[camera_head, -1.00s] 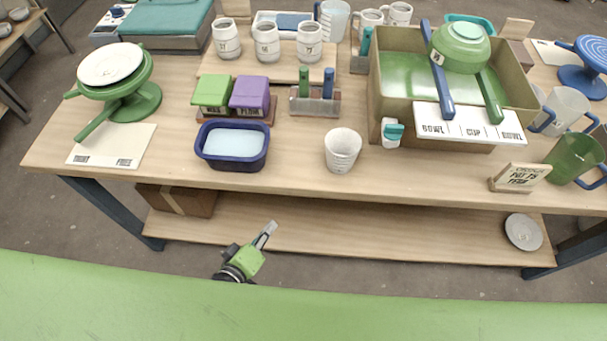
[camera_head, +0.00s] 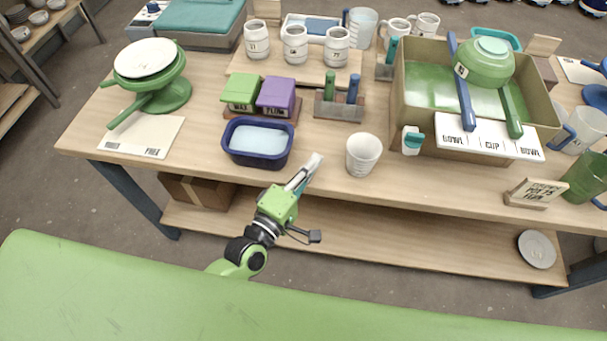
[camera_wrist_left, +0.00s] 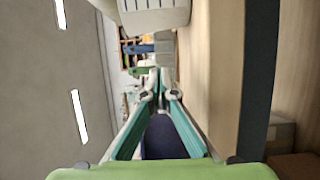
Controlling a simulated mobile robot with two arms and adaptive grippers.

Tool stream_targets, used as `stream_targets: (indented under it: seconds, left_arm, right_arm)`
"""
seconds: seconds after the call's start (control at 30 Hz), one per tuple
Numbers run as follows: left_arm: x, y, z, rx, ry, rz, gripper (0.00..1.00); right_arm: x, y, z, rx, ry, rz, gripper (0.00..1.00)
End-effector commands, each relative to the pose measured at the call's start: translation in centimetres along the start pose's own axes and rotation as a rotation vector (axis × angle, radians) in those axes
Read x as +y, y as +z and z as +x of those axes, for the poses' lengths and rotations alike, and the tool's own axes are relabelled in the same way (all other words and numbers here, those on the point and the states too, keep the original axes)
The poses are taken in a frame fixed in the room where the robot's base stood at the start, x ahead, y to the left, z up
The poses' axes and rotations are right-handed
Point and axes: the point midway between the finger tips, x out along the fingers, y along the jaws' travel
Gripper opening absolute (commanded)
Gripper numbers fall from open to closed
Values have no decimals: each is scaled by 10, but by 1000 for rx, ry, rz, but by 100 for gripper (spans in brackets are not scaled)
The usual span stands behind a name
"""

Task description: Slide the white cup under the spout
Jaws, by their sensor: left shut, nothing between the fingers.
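The white cup (camera_head: 363,154) stands upright near the front edge of the table. The teal and white spout (camera_head: 412,140) sticks out of the front of the glaze bin (camera_head: 428,118), to the right of the cup and apart from it. My left gripper (camera_head: 314,163) is shut and empty at the table's front edge, left of the cup and not touching it. In the left wrist view its fingers (camera_wrist_left: 160,88) are together, and a pale ribbed thing, probably the cup (camera_wrist_left: 155,18), shows at the top. My right gripper is not in view.
A blue tub (camera_head: 257,143) stands left of the cup. A tool holder (camera_head: 338,109) is behind it, and a small wooden sign (camera_head: 530,192) stands at the right front. The tabletop between cup and spout is clear.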

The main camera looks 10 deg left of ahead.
Motion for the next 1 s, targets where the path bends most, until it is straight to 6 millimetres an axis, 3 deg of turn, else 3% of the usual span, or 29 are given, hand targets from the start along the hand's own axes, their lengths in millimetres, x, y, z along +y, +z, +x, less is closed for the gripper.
stream_targets:
  seconds: [0.13, 0.33, 0.87, 1.0]
  left_arm:
    - [2, 0, 32, 0, 1, 0, 0]
    - [1, 30, 35, 0, -1, -3, 0]
    - [-1, 41, 38, 0, -1, 0, 0]
    - [0, 62, 43, 0, -1, -5, 0]
  right_arm:
    - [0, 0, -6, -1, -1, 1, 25]
    - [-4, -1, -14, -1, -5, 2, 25]
    - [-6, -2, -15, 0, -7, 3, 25]
    - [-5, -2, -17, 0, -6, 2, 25]
